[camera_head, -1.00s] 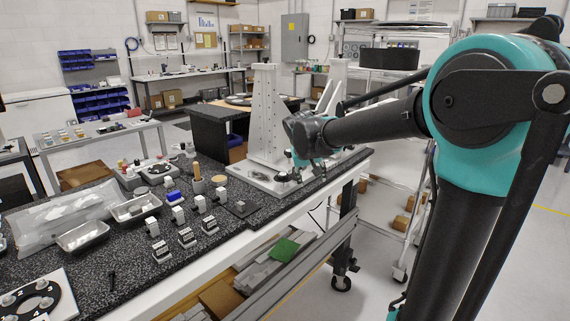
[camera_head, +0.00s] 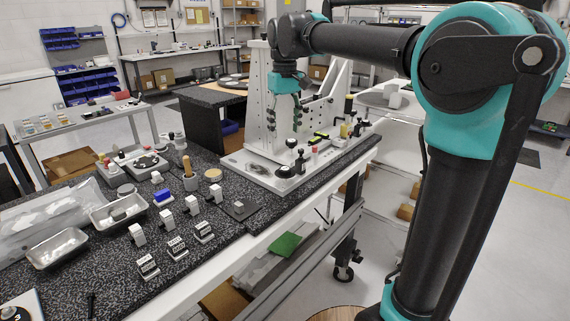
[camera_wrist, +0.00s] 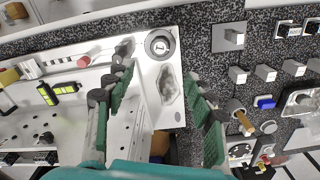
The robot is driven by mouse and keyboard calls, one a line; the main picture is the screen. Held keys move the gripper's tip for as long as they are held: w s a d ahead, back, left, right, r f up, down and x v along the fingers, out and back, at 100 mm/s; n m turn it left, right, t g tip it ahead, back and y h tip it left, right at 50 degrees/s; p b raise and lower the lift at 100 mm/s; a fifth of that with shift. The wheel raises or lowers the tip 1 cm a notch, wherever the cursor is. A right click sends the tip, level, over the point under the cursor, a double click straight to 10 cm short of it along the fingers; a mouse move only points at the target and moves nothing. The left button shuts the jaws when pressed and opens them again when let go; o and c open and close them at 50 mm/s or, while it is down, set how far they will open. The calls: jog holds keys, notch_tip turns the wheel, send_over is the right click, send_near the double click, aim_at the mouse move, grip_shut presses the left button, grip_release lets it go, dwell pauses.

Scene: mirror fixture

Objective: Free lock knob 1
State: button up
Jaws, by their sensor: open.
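A pale fixture plate (camera_head: 240,168) with an upright perforated bracket (camera_head: 262,100) stands on the dark speckled bench. At its front corner is a round dark knob with a pale, marked centre (camera_wrist: 160,44), also in the head view (camera_head: 284,171); I cannot read its mark clearly. Black knobs (camera_head: 300,160) (camera_wrist: 123,48) sit near it. I cannot tell for sure which is lock knob 1. My gripper (camera_head: 285,123) points down above the plate beside the bracket. In the wrist view my gripper (camera_wrist: 160,80) is open and empty, its green-padded fingers apart, the round knob beyond the tips.
A dark oval patch (camera_wrist: 168,85) lies on the plate beside the round knob. A yellow-and-black item (camera_wrist: 48,94) and a red-capped part (camera_wrist: 84,61) are on the fixture. Several small blocks (camera_head: 193,204), metal trays (camera_head: 58,248) and a wooden-handled tool (camera_wrist: 240,120) occupy the bench.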

aim_at(285, 168)
notch_tip(285, 168, down, 13)
jog(key=shift+r, duration=0.1)
dwell(0.4)
jog(key=c, duration=1.2)
